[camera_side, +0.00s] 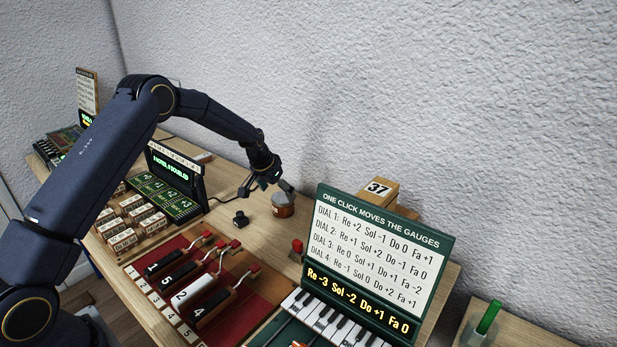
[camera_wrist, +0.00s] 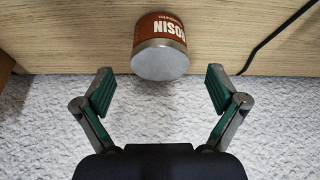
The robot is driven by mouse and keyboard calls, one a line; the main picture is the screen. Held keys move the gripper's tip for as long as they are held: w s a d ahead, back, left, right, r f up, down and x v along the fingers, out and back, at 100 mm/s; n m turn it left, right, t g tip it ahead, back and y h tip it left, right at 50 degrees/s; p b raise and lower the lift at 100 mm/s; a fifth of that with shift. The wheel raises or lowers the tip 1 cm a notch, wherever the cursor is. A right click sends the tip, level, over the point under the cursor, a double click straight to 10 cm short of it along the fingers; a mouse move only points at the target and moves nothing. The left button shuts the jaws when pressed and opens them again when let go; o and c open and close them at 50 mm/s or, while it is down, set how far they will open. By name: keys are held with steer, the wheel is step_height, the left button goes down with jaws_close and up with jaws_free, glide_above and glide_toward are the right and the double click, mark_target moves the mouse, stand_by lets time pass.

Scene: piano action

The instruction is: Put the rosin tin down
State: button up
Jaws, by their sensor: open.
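The rosin tin (camera_side: 283,206) is a short round tin with an orange-brown label and a grey lid. It stands on the wooden table near the wall. In the wrist view the tin (camera_wrist: 160,48) shows its "ROSIN" lettering and lies ahead of the fingertips, between their lines. My gripper (camera_side: 268,188) is beside the tin in the side view. In the wrist view my gripper (camera_wrist: 161,92) has its two green-padded fingers spread wide apart, with nothing between them. No finger visibly touches the tin in the wrist view.
A small black block (camera_side: 240,218) sits left of the tin. A red knob (camera_side: 297,246) and a green sign board (camera_side: 375,265) stand to the front right. Numbered keys on a red mat (camera_side: 255,312) lie in front. A black cable (camera_wrist: 275,38) runs on the table.

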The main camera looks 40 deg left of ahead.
steer(key=s+d+r, duration=0.4)
steer(key=s+r, duration=0.6)
steer(key=r, duration=0.2)
steer(key=s+d+r, duration=0.5)
steer(key=s+r, duration=0.4)
steer(key=r, duration=0.3)
steer(key=s+d+m+t, duration=0.1)
steer(key=s+d, duration=0.2)
steer(key=s, duration=1.7)
steer(key=shift+d+f, duration=0.15)
steer(key=shift+f, duration=0.05)
